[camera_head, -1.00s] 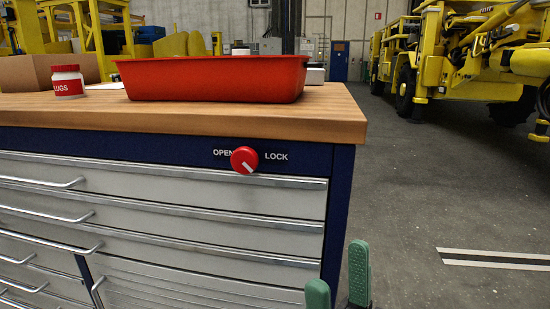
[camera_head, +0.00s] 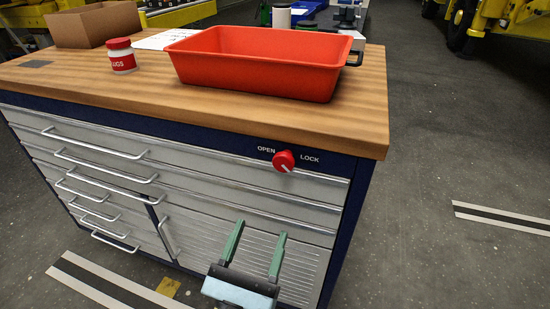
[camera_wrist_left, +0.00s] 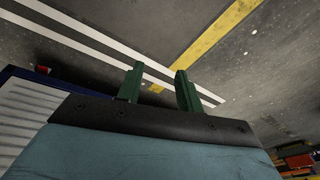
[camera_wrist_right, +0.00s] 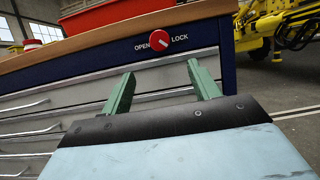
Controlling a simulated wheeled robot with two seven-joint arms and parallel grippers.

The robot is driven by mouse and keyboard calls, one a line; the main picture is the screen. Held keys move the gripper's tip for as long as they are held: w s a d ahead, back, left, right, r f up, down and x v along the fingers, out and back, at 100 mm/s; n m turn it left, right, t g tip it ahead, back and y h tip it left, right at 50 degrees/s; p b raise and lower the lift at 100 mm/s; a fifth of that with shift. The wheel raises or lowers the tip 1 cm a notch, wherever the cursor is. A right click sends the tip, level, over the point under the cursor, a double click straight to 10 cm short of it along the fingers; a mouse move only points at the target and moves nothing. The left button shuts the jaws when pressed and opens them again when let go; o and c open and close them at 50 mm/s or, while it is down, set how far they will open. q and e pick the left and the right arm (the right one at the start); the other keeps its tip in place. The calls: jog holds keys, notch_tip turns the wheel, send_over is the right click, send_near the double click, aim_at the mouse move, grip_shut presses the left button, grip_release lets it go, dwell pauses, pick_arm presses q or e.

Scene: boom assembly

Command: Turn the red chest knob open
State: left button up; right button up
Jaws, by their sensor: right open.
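The red chest knob (camera_head: 284,161) sits on the dark blue front of the chest, between the words OPEN and LOCK. Its white mark points to the lower right. The knob also shows in the right wrist view (camera_wrist_right: 160,41), above and beyond the fingers. My right gripper (camera_head: 256,240) is open and empty, below the knob and in front of the drawers, apart from the knob. Its green fingers show in the right wrist view (camera_wrist_right: 163,90). My left gripper (camera_wrist_left: 158,85) is open and empty over the floor in the left wrist view; it is not in the head view.
The wooden chest top (camera_head: 130,84) bears a red bin (camera_head: 255,70), a white and red jar (camera_head: 121,56) and a cardboard box (camera_head: 95,25). Drawer handles (camera_head: 95,148) stick out at the left front. The floor right of the chest (camera_head: 440,180) is clear.

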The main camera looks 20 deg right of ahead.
aim_at(283, 167)
jog(key=x, duration=1.2)
jog(key=shift+w+d+p, duration=0.2)
jog(key=shift+p, duration=0.15)
pick_arm(q)
jog(key=shift+s+a+f, duration=0.2)
jog(key=shift+s+f, duration=0.45)
jog(key=shift+f, duration=0.3)
pick_arm(e)
jog(key=shift+w+d+r, duration=0.15)
jog(key=shift+w+d, duration=0.05)
jog(key=shift+w, duration=0.1)
jog(key=c, duration=1)
